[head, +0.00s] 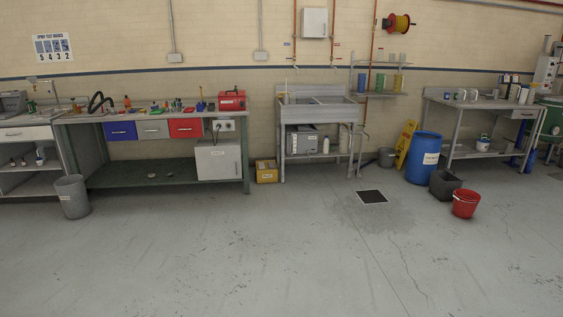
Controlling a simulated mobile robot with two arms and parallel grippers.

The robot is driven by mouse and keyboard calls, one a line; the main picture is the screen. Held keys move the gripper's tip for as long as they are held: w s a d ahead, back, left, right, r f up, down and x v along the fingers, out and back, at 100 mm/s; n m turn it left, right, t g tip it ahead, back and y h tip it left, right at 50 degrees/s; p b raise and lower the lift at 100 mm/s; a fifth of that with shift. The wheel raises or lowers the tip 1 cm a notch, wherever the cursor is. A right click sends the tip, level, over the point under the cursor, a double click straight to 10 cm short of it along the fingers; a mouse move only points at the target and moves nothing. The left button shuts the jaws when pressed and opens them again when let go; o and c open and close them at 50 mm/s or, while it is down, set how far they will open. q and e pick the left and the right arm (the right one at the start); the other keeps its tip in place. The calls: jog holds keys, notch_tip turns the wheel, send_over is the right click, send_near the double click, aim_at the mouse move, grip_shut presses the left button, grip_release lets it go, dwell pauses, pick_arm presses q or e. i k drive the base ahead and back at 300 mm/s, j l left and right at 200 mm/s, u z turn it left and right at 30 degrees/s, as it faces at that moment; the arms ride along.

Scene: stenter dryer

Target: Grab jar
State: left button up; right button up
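No gripper of mine is in view. I cannot tell for sure which thing is the jar. On the wall shelf right of the sink stand a blue jar-like container (362,81), a green one (380,82) and a yellow one (397,82). Several small pale containers stand on the right workbench, one of them a white one (461,94). They are far off and too small to tell apart. A white tub (483,144) stands on that bench's lower shelf.
A workbench with drawers (155,113) stands at left, a sink unit (318,108) in the middle. A grey bin (72,196), blue barrel (423,158), yellow sign (405,143), dark crate (444,186) and red bucket (466,204) stand on the floor. The foreground floor is clear around a drain (371,197).

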aim_at(293, 93)
jog(key=i+l+z, duration=0.4)
jog(key=i, duration=0.35)
jog(key=i+z, duration=0.45)
jog(key=i, duration=5.55)
